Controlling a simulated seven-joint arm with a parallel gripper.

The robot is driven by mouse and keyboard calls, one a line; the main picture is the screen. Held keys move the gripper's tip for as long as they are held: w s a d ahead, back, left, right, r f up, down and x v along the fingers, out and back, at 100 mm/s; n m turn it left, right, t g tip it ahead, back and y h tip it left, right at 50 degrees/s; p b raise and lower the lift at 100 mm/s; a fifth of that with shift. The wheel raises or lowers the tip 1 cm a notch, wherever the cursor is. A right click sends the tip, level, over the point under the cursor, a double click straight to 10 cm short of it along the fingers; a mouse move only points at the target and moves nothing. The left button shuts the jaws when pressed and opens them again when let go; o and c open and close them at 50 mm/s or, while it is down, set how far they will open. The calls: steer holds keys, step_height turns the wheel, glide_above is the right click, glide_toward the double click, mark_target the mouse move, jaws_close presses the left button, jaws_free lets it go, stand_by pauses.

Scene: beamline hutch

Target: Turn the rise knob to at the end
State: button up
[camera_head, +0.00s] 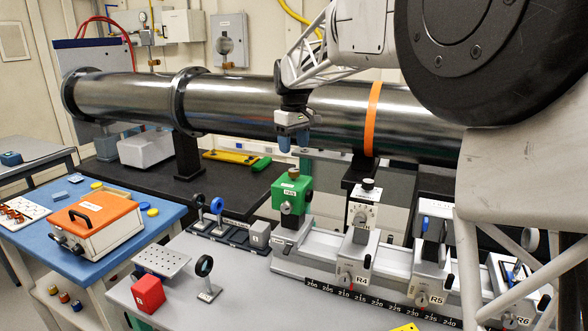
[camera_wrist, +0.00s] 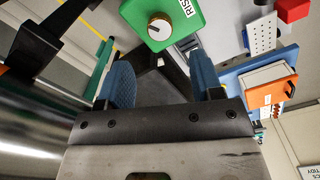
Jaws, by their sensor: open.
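The knob's exact setting is too small to read.
A large steel pipe (camera_head: 235,102) runs behind my gripper. Right of the block, the rail (camera_head: 325,264) carries upright units including R4 (camera_head: 360,262) and R5. A red cube (camera_head: 148,294) and a lens stand (camera_head: 209,292) are in front. An orange-lidded box (camera_head: 96,216) sits on the blue table.

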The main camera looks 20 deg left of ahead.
mark_target(294, 170)
steer(key=shift+f, duration=0.1)
steer(key=shift+f, duration=3.8)
steer(key=c, duration=0.9)
